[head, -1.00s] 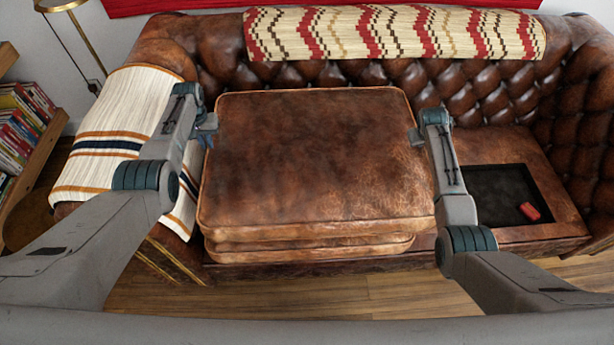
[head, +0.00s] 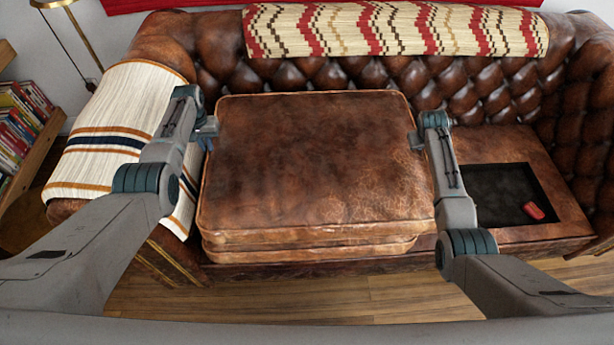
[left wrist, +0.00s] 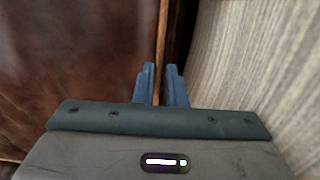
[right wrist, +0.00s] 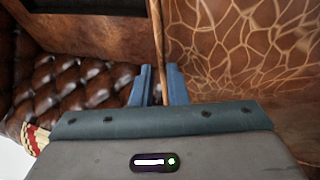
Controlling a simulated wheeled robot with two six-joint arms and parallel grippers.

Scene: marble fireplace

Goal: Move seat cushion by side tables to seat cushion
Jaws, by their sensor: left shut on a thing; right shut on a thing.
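A brown leather seat cushion (head: 315,160) lies flat over another brown cushion (head: 320,251) on the left part of the sofa seat. Only the lower cushion's front edge shows. The two edges look very close, but I cannot tell whether they touch. My left gripper (head: 209,130) is shut on the upper cushion's left edge. In the left wrist view the fingers (left wrist: 160,82) straddle its piped rim. My right gripper (head: 417,140) is shut on its right edge. In the right wrist view the fingers (right wrist: 158,82) pinch the rim.
The brown tufted sofa (head: 400,90) has a patterned throw (head: 390,32) over its back and a striped cream blanket (head: 120,120) on its left arm. A bookshelf (head: 25,130) stands at left.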

